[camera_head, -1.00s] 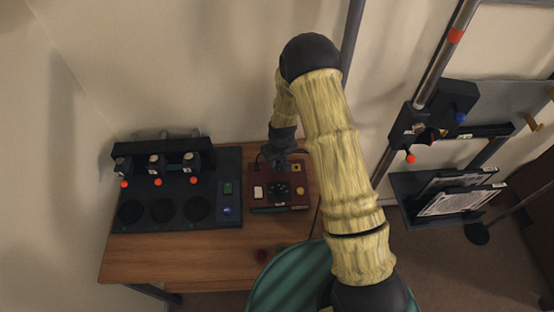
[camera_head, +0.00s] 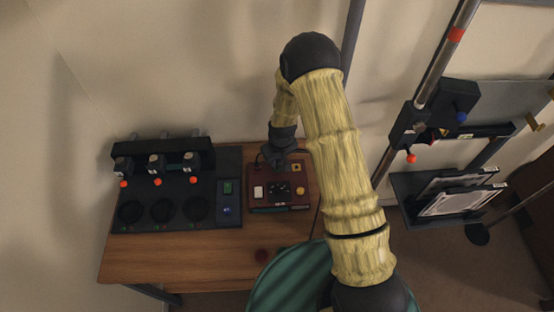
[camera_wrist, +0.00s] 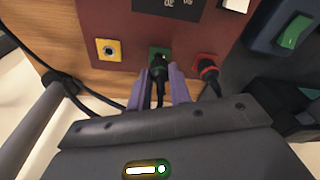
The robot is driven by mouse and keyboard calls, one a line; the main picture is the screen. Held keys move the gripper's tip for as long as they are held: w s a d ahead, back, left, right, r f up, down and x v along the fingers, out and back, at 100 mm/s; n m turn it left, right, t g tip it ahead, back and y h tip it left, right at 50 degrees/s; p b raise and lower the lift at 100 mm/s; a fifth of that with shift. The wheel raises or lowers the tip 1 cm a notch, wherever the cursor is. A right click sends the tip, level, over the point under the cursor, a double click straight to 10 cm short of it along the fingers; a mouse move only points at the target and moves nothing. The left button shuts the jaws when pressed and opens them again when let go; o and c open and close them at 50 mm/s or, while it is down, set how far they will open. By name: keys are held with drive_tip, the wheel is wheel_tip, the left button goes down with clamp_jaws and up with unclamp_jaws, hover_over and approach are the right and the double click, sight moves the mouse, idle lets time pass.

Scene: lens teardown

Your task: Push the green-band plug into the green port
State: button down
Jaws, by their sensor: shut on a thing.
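The green port (camera_wrist: 153,50) is on the side of a dark red box, between a yellow port and a red port in the wrist view. My gripper (camera_wrist: 160,78) is shut on the green-band plug (camera_wrist: 159,64), its purple fingers on either side. The plug's front end is at the green port and covers most of its opening; I cannot tell how deep it sits. Its black cable runs back between the fingers. In the head view, my gripper (camera_head: 275,159) is at the back edge of the red box (camera_head: 262,205), and the plug is hidden there.
The yellow port (camera_wrist: 108,49) is empty. A red-ringed plug (camera_wrist: 207,67) with a black cable sits in the red port, close right of my fingers. A dark panel (camera_head: 178,222) with round wells stands left of the box. The wooden table (camera_head: 180,258) is mostly clear in front.

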drive_tip(key=shift+f+b, duration=0.5)
drive_tip(key=shift+f, duration=0.15)
drive_tip(key=c, duration=1.2)
unclamp_jaws()
drive_tip(key=shift+r, duration=0.15)
wheel_tip(320, 180, up, 17)
drive_tip(key=s+d+b, duration=0.1)
drive_tip(key=s+b, duration=0.1)
drive_tip(key=b, duration=0.1)
drive_tip(key=shift+s, duration=0.2)
drive_tip(key=s+d+r+m, duration=0.2)
drive_tip(key=s+d, duration=0.3)
drive_tip(key=s, duration=0.3)
drive_tip(key=s+d+r+m+t, duration=0.1)
drive_tip(key=s+d+r+m, duration=0.1)
drive_tip(key=s, duration=0.7)
drive_tip(key=d+r, duration=0.1)
drive_tip(key=d, duration=0.1)
drive_tip(key=shift+s+d+r+m+h, duration=0.2)
drive_tip(key=shift+s+d+m+h, duration=0.1)
drive_tip(key=shift+d, duration=0.1)
